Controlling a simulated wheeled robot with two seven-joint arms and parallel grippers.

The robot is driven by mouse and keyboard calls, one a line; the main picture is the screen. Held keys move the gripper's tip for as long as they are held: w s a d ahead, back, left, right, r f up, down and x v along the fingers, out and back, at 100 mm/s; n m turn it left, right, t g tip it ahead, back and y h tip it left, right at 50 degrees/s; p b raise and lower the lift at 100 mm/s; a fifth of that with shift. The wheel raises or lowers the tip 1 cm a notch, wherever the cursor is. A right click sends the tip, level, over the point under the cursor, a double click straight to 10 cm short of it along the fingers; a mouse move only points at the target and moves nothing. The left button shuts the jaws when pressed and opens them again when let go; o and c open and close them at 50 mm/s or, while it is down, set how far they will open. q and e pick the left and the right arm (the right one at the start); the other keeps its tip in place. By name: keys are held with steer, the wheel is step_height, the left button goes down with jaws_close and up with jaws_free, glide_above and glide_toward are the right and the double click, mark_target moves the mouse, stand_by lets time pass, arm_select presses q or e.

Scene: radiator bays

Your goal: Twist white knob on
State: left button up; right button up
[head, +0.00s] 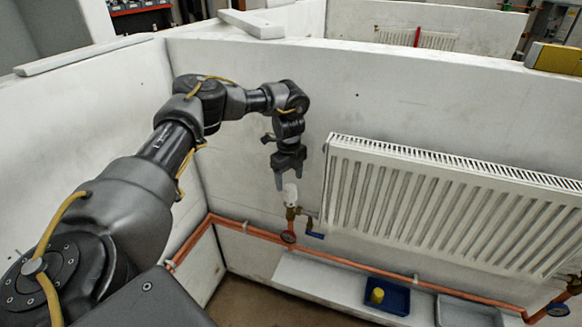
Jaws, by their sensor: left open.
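The white knob (290,193) sits upright on top of a brass valve (291,212) at the lower left corner of the radiator (450,205). My left gripper (289,181) points down just above the knob. Its fingers are open, one at each side of the knob's top as seen from here. I cannot tell whether they touch it. How firmly the knob sits on the valve does not show. My right gripper is not in view.
A blue tray (387,296) with a yellow piece (377,295) and a grey tray (468,312) lie below. White walls enclose the bay.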

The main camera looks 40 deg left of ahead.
mark_target(290, 194)
arm_select(q)
step_height(290, 194, down, 6)
steer(key=shift+w+d+r+p, duration=0.15)
steer(key=shift+r+p, duration=0.1)
steer(key=shift+p, duration=0.3)
steer(key=shift+f, duration=0.7)
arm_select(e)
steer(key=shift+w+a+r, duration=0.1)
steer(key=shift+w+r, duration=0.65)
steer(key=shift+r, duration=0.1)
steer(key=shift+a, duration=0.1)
arm_select(q)
steer(key=shift+c, duration=0.3)
steer(key=c, duration=1.1)
steer(key=shift+o, duration=0.2)
steer(key=shift+f, duration=0.1)
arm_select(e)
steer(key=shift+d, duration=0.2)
